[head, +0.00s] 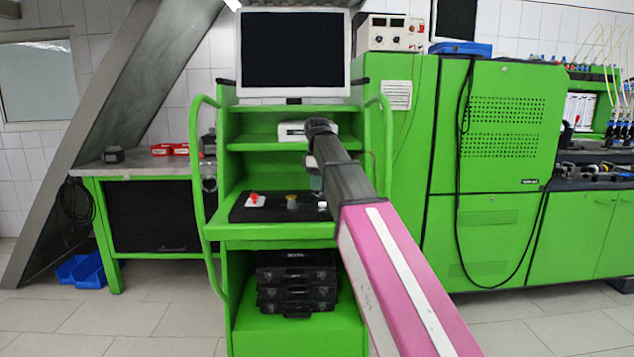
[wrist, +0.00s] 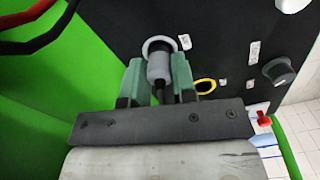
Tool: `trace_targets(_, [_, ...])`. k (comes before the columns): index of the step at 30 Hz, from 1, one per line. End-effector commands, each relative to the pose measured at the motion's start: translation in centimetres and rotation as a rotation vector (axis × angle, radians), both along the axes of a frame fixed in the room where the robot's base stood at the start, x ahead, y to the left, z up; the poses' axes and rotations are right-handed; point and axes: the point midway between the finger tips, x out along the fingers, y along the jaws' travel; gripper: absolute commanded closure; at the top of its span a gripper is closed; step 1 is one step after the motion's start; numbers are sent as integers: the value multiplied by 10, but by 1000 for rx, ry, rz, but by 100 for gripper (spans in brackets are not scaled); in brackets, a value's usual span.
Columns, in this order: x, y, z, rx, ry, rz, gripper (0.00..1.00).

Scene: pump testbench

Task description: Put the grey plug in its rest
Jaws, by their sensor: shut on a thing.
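My gripper (wrist: 158,76) is shut on the grey plug (wrist: 159,64), with one green finger on each side of it. The plug's far end points at a pale round ring (wrist: 157,43) on the black panel (wrist: 222,40). I cannot tell whether the plug is inside that ring or just in front of it. A yellow-rimmed ring (wrist: 205,86) is to the right of the right finger. In the head view my gripper (head: 316,182) is over the right part of the cart's black panel (head: 272,211), and my arm hides most of it and the plug.
A round knob (wrist: 280,72) and a red switch (wrist: 263,118) are on the panel's right side. Dark and red cables (wrist: 35,25) run at upper left. The green cart (head: 270,232) has side handles, a shelf above and a monitor (head: 293,52) on top.

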Motion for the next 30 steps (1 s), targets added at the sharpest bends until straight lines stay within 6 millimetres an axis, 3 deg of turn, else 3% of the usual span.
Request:
trace_targets(27, [0, 0, -12, 0, 0, 0, 92])
trace_targets(28, [0, 0, -12, 0, 0, 0, 72])
trace_targets(30, [0, 0, -12, 0, 0, 0, 49])
